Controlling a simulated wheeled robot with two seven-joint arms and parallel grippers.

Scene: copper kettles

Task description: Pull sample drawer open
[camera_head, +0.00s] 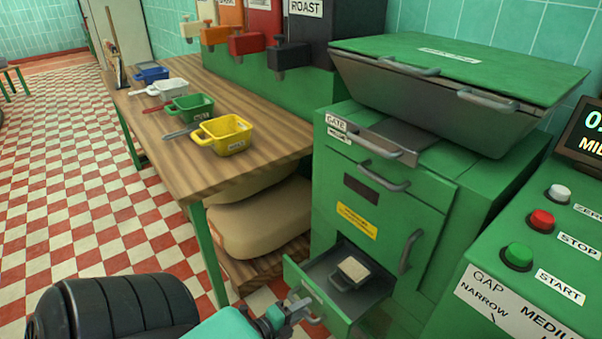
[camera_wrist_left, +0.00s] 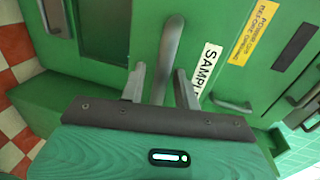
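The sample drawer (camera_head: 318,297) is low on the green mill cabinet (camera_head: 385,200). It stands pulled out, and a small light-coloured square container (camera_head: 351,270) sits inside it. My left gripper (camera_head: 298,304) is at the drawer's front handle. In the left wrist view the grey handle (camera_wrist_left: 170,55) lies between the two fingers of my left gripper (camera_wrist_left: 160,85), with a small gap visible on each side. The "SAMPLE" label (camera_wrist_left: 207,70) shows beside the handle, partly behind a finger. My right gripper is not in view.
A wooden table (camera_head: 215,175) with yellow, green, white and blue scoops stands left of the cabinet, with sacks (camera_head: 262,220) beneath. A control panel (camera_head: 530,255) with buttons is at right. The checkered floor (camera_head: 90,220) at left is clear.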

